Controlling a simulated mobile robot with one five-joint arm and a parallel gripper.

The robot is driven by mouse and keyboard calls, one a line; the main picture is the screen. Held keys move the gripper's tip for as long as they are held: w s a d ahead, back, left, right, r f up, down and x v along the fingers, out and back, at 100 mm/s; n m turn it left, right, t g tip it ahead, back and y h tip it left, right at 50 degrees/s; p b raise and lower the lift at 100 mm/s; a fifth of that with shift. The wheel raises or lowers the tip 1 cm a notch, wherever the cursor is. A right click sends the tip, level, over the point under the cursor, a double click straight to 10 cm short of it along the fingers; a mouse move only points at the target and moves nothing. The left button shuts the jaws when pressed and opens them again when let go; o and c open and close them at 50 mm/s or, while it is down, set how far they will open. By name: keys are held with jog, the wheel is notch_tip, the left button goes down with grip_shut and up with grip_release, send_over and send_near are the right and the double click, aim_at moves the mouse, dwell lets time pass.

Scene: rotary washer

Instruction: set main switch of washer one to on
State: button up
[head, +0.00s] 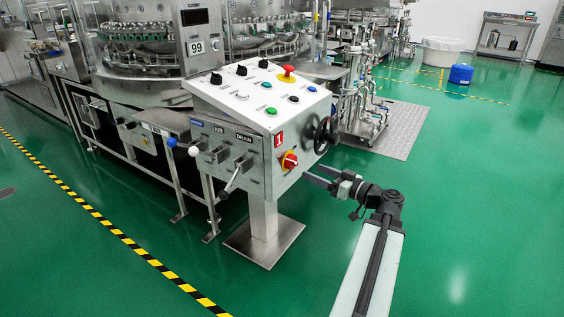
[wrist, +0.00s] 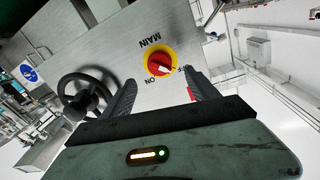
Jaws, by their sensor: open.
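The main switch (head: 289,161) is a red rotary knob on a round yellow plate, low on the side face of the control box marked with a red 1. In the wrist view the same switch (wrist: 160,63) sits beside the words MAIN, OFF and ON, which appear turned over. A pale mark on the knob seems to point towards OFF rather than ON. My gripper (head: 311,175) is open and empty, just right of the switch and facing it. In the wrist view my gripper (wrist: 163,90) has its two fingers on either side below the knob, apart from it.
A black handwheel (head: 324,135) juts from the box just above right of the switch; it also shows left of my fingers in the wrist view (wrist: 86,94). Ball-ended levers (head: 193,151) stick out at the box's left. Green floor at right is clear.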

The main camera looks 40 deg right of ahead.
aim_at(296, 164)
jog(key=w, duration=0.5)
jog(key=w+a, duration=0.1)
jog(key=w, duration=0.2)
jog(key=shift+w, duration=0.15)
jog(key=c, duration=1.4)
jog(key=shift+o, duration=0.2)
